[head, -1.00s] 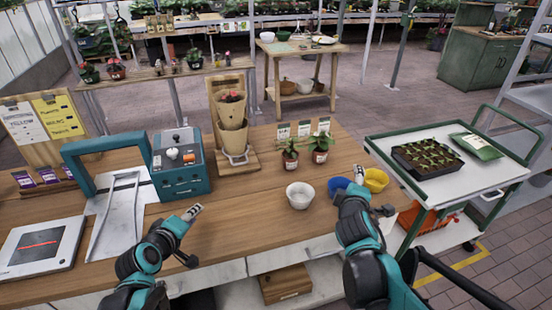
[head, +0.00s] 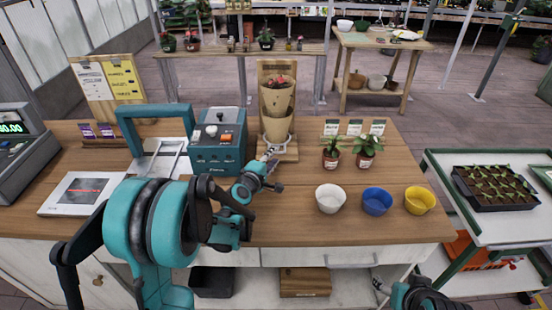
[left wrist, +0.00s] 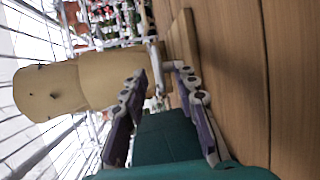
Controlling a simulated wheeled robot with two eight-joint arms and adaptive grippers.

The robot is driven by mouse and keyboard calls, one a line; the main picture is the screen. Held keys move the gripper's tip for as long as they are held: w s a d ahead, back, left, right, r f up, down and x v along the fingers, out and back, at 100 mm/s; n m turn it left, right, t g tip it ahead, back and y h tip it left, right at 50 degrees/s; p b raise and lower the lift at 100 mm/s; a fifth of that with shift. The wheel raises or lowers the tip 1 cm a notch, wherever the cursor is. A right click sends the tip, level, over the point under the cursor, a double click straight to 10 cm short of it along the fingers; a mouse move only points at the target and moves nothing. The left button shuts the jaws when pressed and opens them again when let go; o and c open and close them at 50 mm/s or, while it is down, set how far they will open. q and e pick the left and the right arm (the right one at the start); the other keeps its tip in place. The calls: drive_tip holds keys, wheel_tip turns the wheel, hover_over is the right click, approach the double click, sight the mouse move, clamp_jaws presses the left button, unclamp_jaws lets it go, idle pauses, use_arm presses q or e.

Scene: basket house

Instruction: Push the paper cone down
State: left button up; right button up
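A brown paper cone (head: 277,98) with a red-flowered plant in its top stands nested in a lower tan cone-shaped piece (head: 277,128) on a wooden stand (head: 291,150). In the left wrist view, tilted sideways, the paper cone (left wrist: 45,90) lies left of the fingers. My left gripper (head: 268,158) is low at the front of the stand, below the cone. In the left wrist view its two fingers (left wrist: 160,82) are apart, with a pale metal part of the stand beyond them. My right arm shows at the bottom right, its gripper (head: 381,286) small and partly cut off.
A teal machine (head: 219,140) stands left of the stand. Two potted plants (head: 332,155) with cards behind are to its right. White (head: 330,198), blue (head: 377,201) and yellow (head: 419,200) bowls line the front right. A seedling cart (head: 490,240) is beyond the bench's right end.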

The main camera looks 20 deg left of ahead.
sight(274, 171)
use_arm(q)
drive_tip(key=shift+x, duration=0.8)
clamp_jaws()
drive_tip(key=shift+f+b, duration=1.8)
drive_tip(key=shift+f, duration=0.35)
drive_tip(key=shift+d+r, duration=0.1)
drive_tip(key=shift+r, duration=0.05)
unclamp_jaws()
